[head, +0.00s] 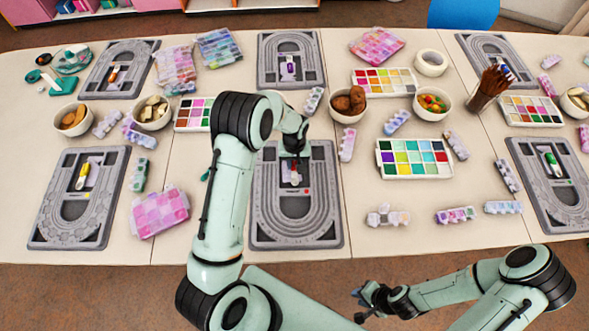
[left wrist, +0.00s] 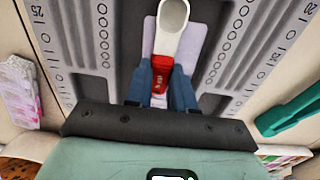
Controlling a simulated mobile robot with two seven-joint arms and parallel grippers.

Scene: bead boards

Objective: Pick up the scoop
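The scoop (left wrist: 172,17) has a pale grey bowl and a red handle, and it shows at the top middle of the left wrist view. It lies over the middle recess of the grey bead board (left wrist: 110,45). In the head view the scoop's red part (head: 294,180) shows just below my left gripper (head: 293,157) at the centre board (head: 268,236). My left gripper (left wrist: 162,75) has its blue fingers close against both sides of the red handle. The handle's rear end is partly hidden. My right gripper (head: 370,297) is off the table's front edge, and its fingers are too small to judge.
A paint palette (head: 415,172) and a bowl of brown pieces (head: 348,118) stand right of the centre board. A pink bead box (head: 160,225) lies to its left. Other boards with scoops lie left and right. The table's front edge is close.

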